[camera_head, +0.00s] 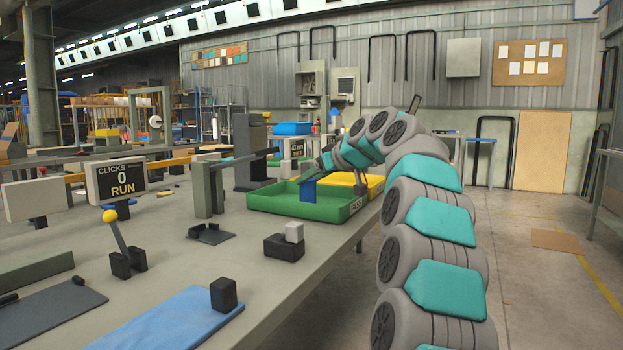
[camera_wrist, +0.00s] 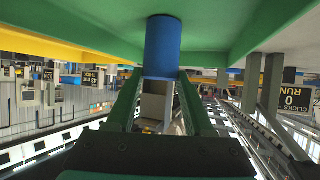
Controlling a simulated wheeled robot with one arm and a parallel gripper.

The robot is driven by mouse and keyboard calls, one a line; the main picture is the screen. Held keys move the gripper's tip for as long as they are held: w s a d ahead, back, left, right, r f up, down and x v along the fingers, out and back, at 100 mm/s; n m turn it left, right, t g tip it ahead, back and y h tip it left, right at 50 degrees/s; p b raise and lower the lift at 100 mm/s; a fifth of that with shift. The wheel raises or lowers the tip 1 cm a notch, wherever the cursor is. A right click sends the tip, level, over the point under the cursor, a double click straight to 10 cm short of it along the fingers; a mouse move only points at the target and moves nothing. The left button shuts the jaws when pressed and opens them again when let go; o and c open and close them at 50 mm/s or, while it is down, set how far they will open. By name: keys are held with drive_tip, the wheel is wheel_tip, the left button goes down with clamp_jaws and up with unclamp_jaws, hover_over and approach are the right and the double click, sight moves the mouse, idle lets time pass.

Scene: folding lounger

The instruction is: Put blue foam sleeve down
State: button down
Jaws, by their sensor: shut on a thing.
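The blue foam sleeve (camera_head: 308,191) is upright in the green tray (camera_head: 300,209), near its middle. In the wrist view, which is upside down, the sleeve (camera_wrist: 162,48) is between my fingertips, with its far end at the green tray floor (camera_wrist: 80,15). I cannot tell whether it touches the floor. My gripper (camera_head: 311,177) reaches down over the tray from the right and is shut on the sleeve. It also shows in the wrist view (camera_wrist: 161,77). The sleeve's lower end is partly hidden by the tray's front wall in the head view.
A yellow tray (camera_head: 374,187) adjoins the green tray's far right side. A grey post fixture (camera_head: 203,188) is at the left. A lever with a yellow knob (camera_head: 109,216) and a blue plate (camera_head: 165,322) are nearer.

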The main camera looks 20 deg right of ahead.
drive_tip(key=shift+c, duration=1.4)
unclamp_jaws()
drive_tip(key=shift+r, duration=0.15)
drive_tip(key=v, duration=1.2)
